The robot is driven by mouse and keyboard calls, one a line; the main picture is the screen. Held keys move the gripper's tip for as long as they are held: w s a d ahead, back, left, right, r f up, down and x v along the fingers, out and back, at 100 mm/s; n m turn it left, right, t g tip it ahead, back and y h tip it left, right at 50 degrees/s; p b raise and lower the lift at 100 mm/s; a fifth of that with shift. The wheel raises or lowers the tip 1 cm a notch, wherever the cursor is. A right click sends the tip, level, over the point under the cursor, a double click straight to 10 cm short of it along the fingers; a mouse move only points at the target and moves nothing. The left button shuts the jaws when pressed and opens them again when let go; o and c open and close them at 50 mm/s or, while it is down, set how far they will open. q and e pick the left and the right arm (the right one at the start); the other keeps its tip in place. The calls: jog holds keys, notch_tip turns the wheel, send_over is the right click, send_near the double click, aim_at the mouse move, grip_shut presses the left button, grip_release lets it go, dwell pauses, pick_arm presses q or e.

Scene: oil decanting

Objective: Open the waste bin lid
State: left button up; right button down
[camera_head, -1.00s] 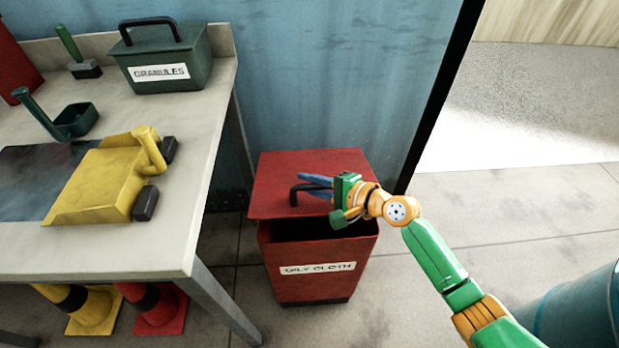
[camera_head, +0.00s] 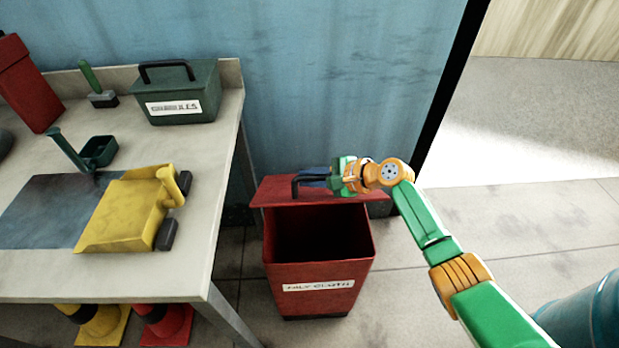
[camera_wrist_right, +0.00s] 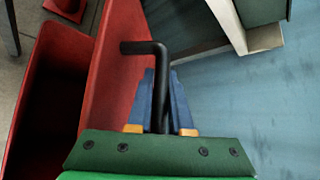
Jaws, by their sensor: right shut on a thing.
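The red waste bin (camera_head: 318,275) with an "OILY CLOTH" label stands on the floor right of the table. Its red lid (camera_head: 270,190) is raised at the back, and the dark inside of the bin shows. The lid's black handle (camera_head: 296,184) is between the blue fingers of my right gripper (camera_head: 314,176). In the right wrist view the black handle (camera_wrist_right: 145,48) runs between the two fingers (camera_wrist_right: 161,100), which are shut on it. The lid (camera_wrist_right: 112,70) stands steeply beside the open bin (camera_wrist_right: 45,85). My left gripper is not in view.
A blue wall (camera_head: 330,80) is behind the bin. A blue drum (camera_head: 590,315) is at lower right.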

aim_at(323, 177)
jog(key=c, duration=0.8)
grip_release()
jog(key=shift+c, duration=0.2)
jog(key=p+v, duration=0.1)
jog(key=v, duration=0.6)
jog(key=shift+d+p, duration=0.1)
jog(key=shift+p, duration=0.25)
jog(key=shift+r, duration=0.1)
